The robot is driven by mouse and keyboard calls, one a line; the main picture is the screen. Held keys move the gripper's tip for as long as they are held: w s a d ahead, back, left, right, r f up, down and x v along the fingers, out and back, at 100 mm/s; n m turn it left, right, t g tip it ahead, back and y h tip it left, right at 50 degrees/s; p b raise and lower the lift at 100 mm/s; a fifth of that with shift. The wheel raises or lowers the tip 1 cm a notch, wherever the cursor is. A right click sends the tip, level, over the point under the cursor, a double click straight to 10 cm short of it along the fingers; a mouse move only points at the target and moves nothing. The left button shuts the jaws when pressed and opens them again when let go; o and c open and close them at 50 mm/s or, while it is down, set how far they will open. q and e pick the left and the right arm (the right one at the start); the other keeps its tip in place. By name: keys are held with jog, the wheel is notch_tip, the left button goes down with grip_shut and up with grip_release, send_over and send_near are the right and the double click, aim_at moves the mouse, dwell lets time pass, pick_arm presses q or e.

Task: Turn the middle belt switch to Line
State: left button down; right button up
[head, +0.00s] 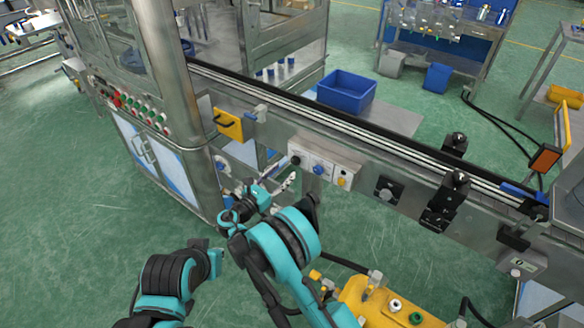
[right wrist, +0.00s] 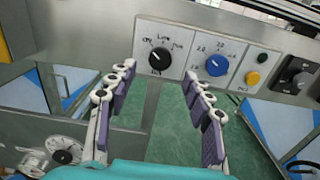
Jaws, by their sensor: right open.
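The black belt switch (right wrist: 159,60) is a round knob on a pale panel (right wrist: 185,42), with small labels above it; one looks like "Line". Its white mark seems to point up and left. It also shows in the head view (head: 295,160), on the conveyor's side. My right gripper (right wrist: 159,70) is open and empty, its two fingers spread below and either side of the switch, apart from it. In the head view the right gripper (head: 285,184) is just below the panel. My left arm shows at the lower left, but its gripper cannot be made out.
A blue dial (right wrist: 215,65) and a yellow button (right wrist: 253,78) sit right of the switch. A yellow handle plate (head: 229,124) is to the left on the conveyor. A yellow machine (head: 360,300) stands low at right. A blue bin (head: 346,91) is behind the conveyor.

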aim_at(294, 162)
jog(key=b+x, duration=0.1)
jog(key=x, duration=0.3)
jog(key=shift+w+d+f, duration=0.15)
jog(key=shift+w+d, duration=0.05)
jog(key=shift+w, duration=0.05)
jog(key=shift+b+x, duration=0.3)
jog(key=shift+x, duration=0.5)
jog(key=c, duration=1.2)
